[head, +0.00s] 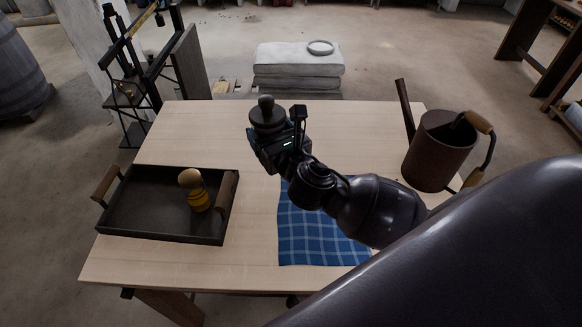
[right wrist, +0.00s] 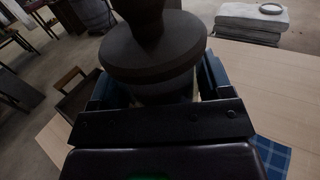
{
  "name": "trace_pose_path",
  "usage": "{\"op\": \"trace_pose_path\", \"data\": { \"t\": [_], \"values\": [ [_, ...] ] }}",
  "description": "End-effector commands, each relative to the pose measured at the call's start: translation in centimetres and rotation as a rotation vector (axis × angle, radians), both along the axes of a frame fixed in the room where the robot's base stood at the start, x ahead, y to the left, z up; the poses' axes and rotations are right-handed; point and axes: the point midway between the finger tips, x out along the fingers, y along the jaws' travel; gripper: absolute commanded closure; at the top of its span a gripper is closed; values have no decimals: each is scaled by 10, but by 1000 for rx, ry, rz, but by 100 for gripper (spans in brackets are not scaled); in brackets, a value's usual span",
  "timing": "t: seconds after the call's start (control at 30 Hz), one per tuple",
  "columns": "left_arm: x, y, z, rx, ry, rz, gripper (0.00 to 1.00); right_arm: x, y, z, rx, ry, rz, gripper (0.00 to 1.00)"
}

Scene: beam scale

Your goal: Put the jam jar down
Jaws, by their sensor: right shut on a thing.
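The jam jar (head: 267,116) is held up over the far middle of the table. Mostly its dark round top with a knob shows; its lower part is hidden by my gripper. My right gripper (head: 276,147) is shut around it. In the right wrist view the jar (right wrist: 152,60) stands between the two fingers of the gripper (right wrist: 155,90), knob up and about upright. The wooden table (head: 190,135) lies below, and I cannot tell how high the jar is above it. My left gripper is in neither view.
A dark tray (head: 140,230) with wooden handles is at the table's left, holding a yellow pot with a wooden ball top (head: 194,190). A blue checked cloth (head: 310,245) lies partly under my arm. A brown watering can (head: 437,150) stands at the right. The far left tabletop is clear.

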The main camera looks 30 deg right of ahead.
Motion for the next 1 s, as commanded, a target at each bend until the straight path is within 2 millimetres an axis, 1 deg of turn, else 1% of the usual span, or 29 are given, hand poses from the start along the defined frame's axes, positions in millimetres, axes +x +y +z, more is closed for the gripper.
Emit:
{"op": "trace_pose_path", "data": {
  "t": [0.03, 0.17, 0.27, 0.4, 0.57, 0.6, 0.7, 0.8, 0.9, 1.0],
  "values": [
    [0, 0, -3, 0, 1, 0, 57, 7, -8, 0, -2, -3, -15, 72],
    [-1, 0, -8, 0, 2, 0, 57, 27, -31, 0, -2, -3, -65, 72],
    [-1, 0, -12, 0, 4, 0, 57, 44, -57, -2, -2, -3, -122, 72],
    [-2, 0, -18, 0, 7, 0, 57, 68, -99, -6, -2, -1, -216, 72],
    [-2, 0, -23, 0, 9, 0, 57, 89, -150, -11, -2, -1, -332, 72],
    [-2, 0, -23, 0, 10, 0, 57, 92, -162, -13, -2, -1, -359, 72],
    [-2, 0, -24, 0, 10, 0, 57, 97, -188, -18, -1, 0, -420, 72],
    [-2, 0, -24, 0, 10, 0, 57, 98, -207, -25, -2, 0, -466, 72],
    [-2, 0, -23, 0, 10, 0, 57, 98, -219, -31, -1, -1, -497, 72],
    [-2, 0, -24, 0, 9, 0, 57, 97, -224, -38, 0, -1, -516, 72]
  ]
}}
